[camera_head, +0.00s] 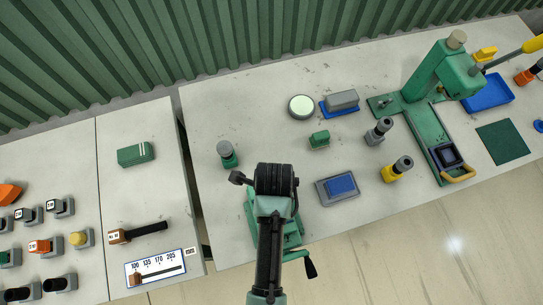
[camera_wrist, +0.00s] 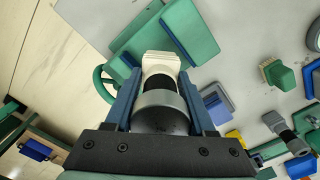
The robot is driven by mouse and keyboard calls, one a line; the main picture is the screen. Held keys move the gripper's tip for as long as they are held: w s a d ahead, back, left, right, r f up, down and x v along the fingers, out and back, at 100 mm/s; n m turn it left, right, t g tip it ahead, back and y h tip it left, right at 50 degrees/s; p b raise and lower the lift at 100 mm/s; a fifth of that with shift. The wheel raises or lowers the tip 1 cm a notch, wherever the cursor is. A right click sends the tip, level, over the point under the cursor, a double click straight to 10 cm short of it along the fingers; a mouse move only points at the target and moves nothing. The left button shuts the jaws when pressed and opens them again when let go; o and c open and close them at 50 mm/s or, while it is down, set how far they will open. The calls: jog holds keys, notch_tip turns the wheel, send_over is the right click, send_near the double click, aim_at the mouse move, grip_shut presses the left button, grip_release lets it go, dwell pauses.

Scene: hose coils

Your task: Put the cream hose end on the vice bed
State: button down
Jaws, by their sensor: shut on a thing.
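The cream hose end (camera_wrist: 161,63) is in the wrist view, with a black section and a grey collar behind it. My gripper (camera_wrist: 160,80) is shut on it, one blue finger on each side. The green vice (camera_wrist: 138,42) lies just beyond the cream tip, its second green jaw (camera_wrist: 190,30) to the right. I cannot tell whether the tip touches the vice. In the head view my arm covers the gripper, the hose end and much of the vice (camera_head: 293,228), which sits at the table's front edge.
Right of the vice, a blue block lies on a grey pad (camera_head: 338,188). A green-based grey cylinder (camera_head: 227,154) stands behind left, and a small green block (camera_head: 319,140) behind right. Grey (camera_head: 379,131) and yellow (camera_head: 397,169) fittings stand nearer the green press (camera_head: 437,85).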

jog(key=shift+f, duration=2.05)
jog(key=shift+f, duration=0.2)
jog(key=c, duration=0.5)
grip_release()
jog(key=shift+r, duration=0.15)
